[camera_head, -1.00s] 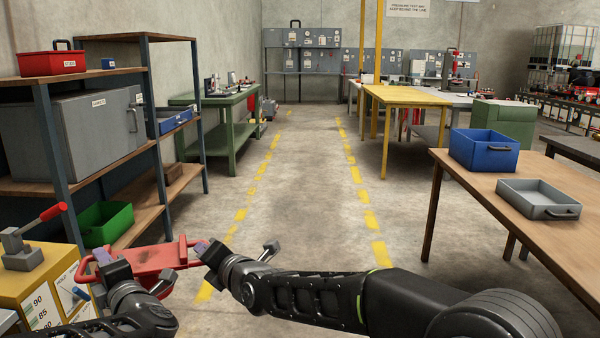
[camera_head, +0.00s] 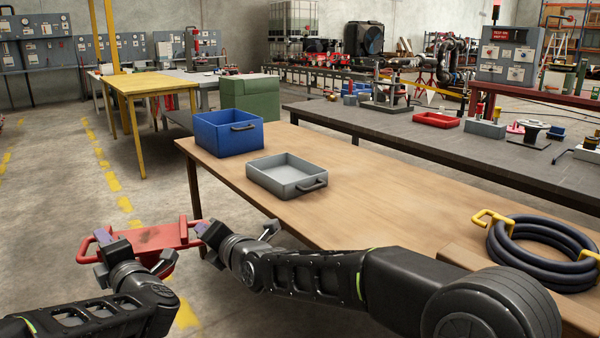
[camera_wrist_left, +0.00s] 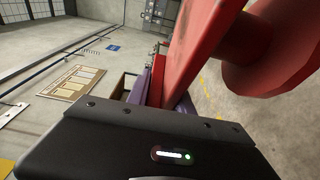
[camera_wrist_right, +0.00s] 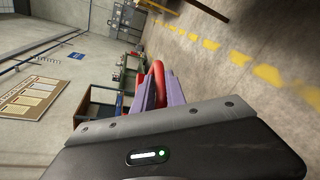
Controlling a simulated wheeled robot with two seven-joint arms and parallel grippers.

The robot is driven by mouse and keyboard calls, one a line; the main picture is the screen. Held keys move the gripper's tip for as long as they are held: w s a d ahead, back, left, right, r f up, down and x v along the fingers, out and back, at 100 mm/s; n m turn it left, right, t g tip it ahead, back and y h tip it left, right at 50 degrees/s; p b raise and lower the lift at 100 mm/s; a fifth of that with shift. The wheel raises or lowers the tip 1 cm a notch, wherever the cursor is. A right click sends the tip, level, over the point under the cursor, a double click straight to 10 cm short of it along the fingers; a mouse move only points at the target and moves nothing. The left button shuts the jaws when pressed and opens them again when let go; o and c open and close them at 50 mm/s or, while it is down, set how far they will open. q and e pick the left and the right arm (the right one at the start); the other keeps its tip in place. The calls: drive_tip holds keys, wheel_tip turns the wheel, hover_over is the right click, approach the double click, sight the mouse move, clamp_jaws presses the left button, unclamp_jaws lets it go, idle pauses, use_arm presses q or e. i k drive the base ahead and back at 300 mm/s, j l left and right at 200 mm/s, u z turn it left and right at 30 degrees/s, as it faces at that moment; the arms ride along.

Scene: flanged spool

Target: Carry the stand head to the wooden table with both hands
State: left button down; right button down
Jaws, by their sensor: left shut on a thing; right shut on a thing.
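The red stand head (camera_head: 150,241) is a flat plate with a loop handle at each end, held in the air over the floor in the head view. My left gripper (camera_head: 108,245) is shut on its left end. My right gripper (camera_head: 205,232) is shut on the handle at its right end. In the left wrist view the red plate (camera_wrist_left: 192,55) runs up from the purple finger pads, with a round red part beside it. In the right wrist view a red handle bar (camera_wrist_right: 157,82) sits between the pads. The wooden table (camera_head: 345,215) stands to the right of the stand head.
On the wooden table are a blue bin (camera_head: 228,134), a grey tray (camera_head: 287,177) and a coiled dark hose (camera_head: 540,250) with yellow hooks. Bare tabletop lies between tray and hose. A yellow table (camera_head: 150,84) stands farther back. Open floor lies at left.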

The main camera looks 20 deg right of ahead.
sight(412, 211)
drive_tip(key=i+l+z, duration=0.1)
drive_tip(key=i+z, duration=0.2)
drive_tip(key=z, duration=0.15)
drive_tip(key=i+z, duration=0.3)
drive_tip(key=z, duration=0.2)
drive_tip(key=i+z, duration=0.25)
drive_tip(key=z, duration=0.2)
drive_tip(key=i+j+z, duration=0.25)
drive_tip(key=z, duration=0.25)
